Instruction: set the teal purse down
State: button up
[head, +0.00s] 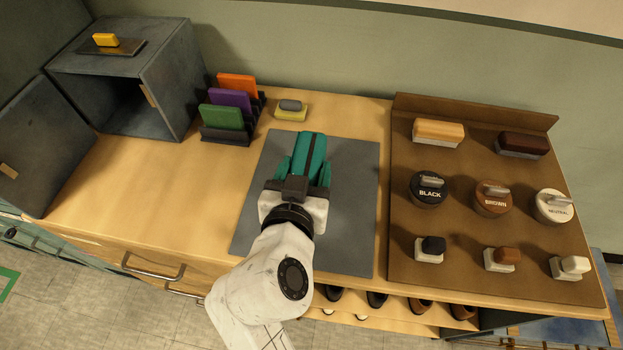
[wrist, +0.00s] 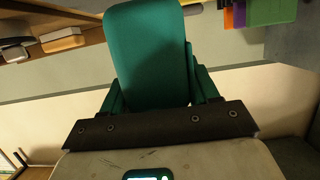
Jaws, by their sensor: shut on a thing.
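The teal purse (head: 313,150) is a flat block with a dark band, over the upper part of the grey mat (head: 345,215). My gripper (head: 304,172) is shut on the purse, with one teal finger on each side of it. In the wrist view the purse (wrist: 147,50) stands out beyond the gripper (wrist: 157,92) and fills the upper middle. Whether the purse touches the mat is hard to tell. The mat under my gripper is partly hidden by my arm.
A dark rack (head: 226,136) holds green, purple and orange wallets behind left. A yellow-grey brush (head: 291,109) lies behind the mat. A brown board (head: 455,265) with tins and brushes stands right. An open grey box (head: 186,75) is at left. The mat's right side is bare.

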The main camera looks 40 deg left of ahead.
jog(key=shift+w+f, duration=0.45)
jog(key=shift+f, duration=0.05)
jog(key=f, duration=0.3)
jog(key=shift+w, duration=0.35)
jog(key=shift+f, duration=0.45)
jog(key=o, duration=1.1)
jog(key=shift+f, duration=0.1)
jog(key=shift+o, duration=0.2)
